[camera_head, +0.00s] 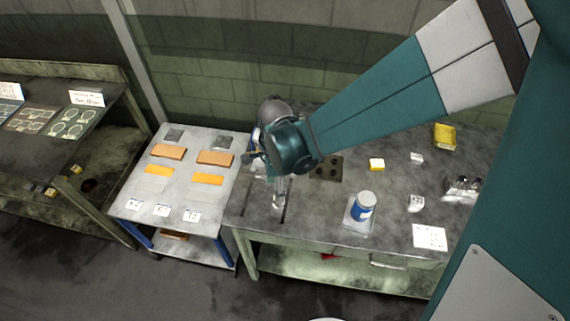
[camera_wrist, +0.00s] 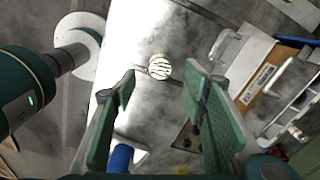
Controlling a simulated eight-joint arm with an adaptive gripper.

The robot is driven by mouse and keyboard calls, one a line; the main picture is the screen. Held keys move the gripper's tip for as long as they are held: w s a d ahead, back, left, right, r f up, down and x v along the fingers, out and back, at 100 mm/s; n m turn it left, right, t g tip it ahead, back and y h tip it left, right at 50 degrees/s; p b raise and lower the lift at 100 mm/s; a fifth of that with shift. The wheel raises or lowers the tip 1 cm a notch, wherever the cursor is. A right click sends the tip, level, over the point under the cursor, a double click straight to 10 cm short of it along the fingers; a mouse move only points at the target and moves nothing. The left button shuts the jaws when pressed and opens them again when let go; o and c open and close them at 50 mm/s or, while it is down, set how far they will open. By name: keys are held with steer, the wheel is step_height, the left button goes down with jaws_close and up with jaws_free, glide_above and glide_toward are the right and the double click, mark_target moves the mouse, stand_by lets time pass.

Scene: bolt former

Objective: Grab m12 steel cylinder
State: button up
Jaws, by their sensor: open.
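A round, shiny, striped steel piece, which looks like the m12 steel cylinder (camera_wrist: 159,67), stands on the grey table in the wrist view, seen from above, beside a dark slot. A small silvery upright piece (camera_head: 278,197) near the table's left slot in the head view appears to be the same one. My gripper (camera_wrist: 160,84) is open, its two green-padded fingers pointing toward the cylinder, which appears between and just beyond the fingertips. The gap to it cannot be judged. In the head view my wrist hides most of the gripper.
A blue and white can (camera_head: 364,206) stands on a plate to the right. A lower side table (camera_head: 150,205) with orange bars is at left. Table around the cylinder is mostly clear.

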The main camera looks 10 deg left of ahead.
steer(key=shift+f, duration=0.75)
steer(key=shift+f+b, duration=0.3)
steer(key=shift+f, duration=2.3)
steer(key=shift+c, duration=0.5)
steer(key=c, duration=1)
